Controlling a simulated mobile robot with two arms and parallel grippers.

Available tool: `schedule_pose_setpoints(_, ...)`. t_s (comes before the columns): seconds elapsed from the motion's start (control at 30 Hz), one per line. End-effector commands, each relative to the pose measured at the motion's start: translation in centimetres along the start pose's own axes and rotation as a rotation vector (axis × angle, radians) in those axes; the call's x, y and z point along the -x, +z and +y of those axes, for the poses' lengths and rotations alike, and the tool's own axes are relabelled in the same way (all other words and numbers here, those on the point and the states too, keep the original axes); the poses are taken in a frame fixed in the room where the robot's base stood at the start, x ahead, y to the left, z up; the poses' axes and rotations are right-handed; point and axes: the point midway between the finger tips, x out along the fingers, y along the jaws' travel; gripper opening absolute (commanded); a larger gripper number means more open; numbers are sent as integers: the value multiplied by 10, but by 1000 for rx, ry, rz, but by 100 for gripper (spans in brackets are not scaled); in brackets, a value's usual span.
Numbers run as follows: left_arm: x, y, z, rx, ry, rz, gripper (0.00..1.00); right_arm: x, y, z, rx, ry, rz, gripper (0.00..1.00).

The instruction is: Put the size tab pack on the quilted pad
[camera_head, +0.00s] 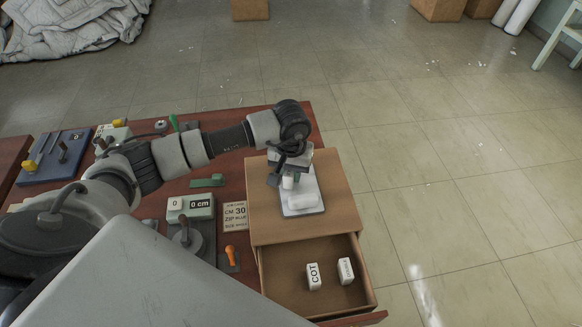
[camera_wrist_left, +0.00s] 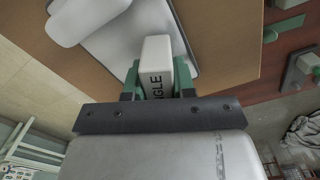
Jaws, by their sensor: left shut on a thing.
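My left gripper (camera_head: 287,180) is shut on a small white size tab pack (camera_wrist_left: 157,62). Letters ending in "NGLE" show on the pack in the left wrist view, between the green fingers (camera_wrist_left: 157,84). The pack is over the pale grey pad (camera_head: 312,186) on top of the wooden drawer unit; I cannot tell whether it touches. The pad also shows in the left wrist view (camera_wrist_left: 115,48). A white rounded cushion-like piece (camera_head: 303,199) lies on the pad beside the gripper. My right gripper is not in view.
The drawer (camera_head: 292,292) below is open and holds a white "COT" pack (camera_head: 314,276) and another white pack (camera_head: 346,271). A label card (camera_head: 235,216), a "0 cm" device (camera_head: 192,207) and an orange-handled tool (camera_head: 231,256) lie left of the unit. Tiled floor is at the right.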

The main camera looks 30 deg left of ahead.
Motion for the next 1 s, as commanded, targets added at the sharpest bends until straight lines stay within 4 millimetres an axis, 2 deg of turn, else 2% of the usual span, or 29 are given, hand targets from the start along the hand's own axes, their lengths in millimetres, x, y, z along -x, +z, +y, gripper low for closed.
schedule_pose_setpoints(0.27,-5,0,0,-1,1,2,0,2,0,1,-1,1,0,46)
schedule_pose_setpoints(0.43,-9,0,0,-1,0,2,0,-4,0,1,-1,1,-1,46)
schedule_pose_setpoints(0.47,-8,0,0,-1,0,2,26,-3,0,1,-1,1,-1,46)
schedule_pose_setpoints(0.6,-7,0,0,0,0,2,48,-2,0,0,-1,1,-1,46)
schedule_pose_setpoints(0.63,-7,0,0,-1,0,2,50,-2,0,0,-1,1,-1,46)
schedule_pose_setpoints(1.0,-1,-1,1,-1,1,3,50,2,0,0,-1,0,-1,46)
